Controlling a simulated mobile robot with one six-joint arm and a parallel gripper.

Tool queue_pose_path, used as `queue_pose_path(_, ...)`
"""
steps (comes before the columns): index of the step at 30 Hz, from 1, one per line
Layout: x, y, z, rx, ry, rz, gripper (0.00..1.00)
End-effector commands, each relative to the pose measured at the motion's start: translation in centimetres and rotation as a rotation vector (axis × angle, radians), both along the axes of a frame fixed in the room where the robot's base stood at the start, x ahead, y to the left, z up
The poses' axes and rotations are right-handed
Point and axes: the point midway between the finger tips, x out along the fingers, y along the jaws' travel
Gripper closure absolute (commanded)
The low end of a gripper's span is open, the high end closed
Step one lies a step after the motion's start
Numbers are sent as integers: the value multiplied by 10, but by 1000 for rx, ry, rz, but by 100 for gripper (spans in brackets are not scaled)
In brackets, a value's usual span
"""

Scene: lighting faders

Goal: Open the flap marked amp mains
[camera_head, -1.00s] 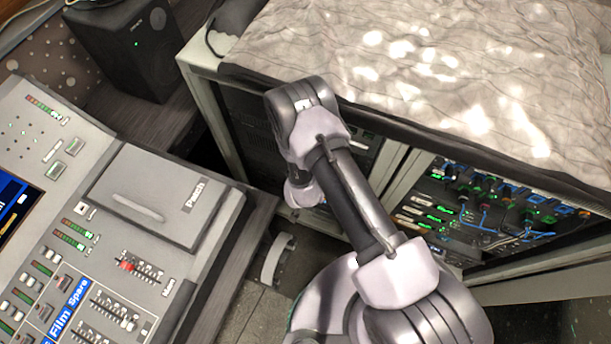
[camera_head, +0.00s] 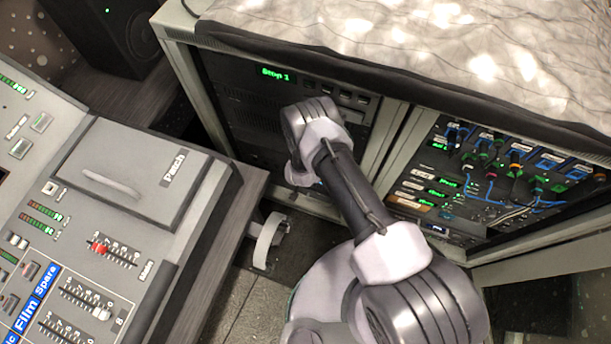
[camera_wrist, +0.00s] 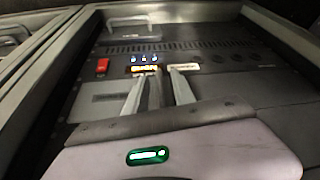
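I cannot read an amp mains marking in either view, so I cannot tell which part is that flap. In the wrist view my gripper (camera_wrist: 163,72) points at the dark front of a rack unit, its two pale fingers apart with a narrow gap and nothing seen between them. A plain grey panel (camera_wrist: 98,100) lies left of the fingers, below a red switch (camera_wrist: 102,66). A small lit display (camera_wrist: 145,69) and a pale label (camera_wrist: 184,66) sit by the fingertips. In the head view my arm hides the gripper in front of the left rack (camera_head: 238,104).
The right rack bay (camera_head: 462,190) holds coloured plugs and cables. A crumpled cloth (camera_head: 400,40) covers the cabinet top. The mixing desk (camera_head: 205,225), with a closed patch lid (camera_head: 125,170), stands at left. A curved white object (camera_head: 268,242) is between desk and rack.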

Motion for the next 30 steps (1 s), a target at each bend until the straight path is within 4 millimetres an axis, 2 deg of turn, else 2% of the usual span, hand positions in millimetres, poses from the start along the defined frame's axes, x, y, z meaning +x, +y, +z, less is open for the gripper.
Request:
queue_pose_path(2, 0, 0, 0, 0, 0, 0, 71)
queue_pose_path(6, 0, 0, 0, 0, 0, 0, 99)
queue_pose_path(7, 0, 0, 0, 0, 0, 0, 100)
queue_pose_path(30, 0, 0, 0, -1, -1, 1, 100)
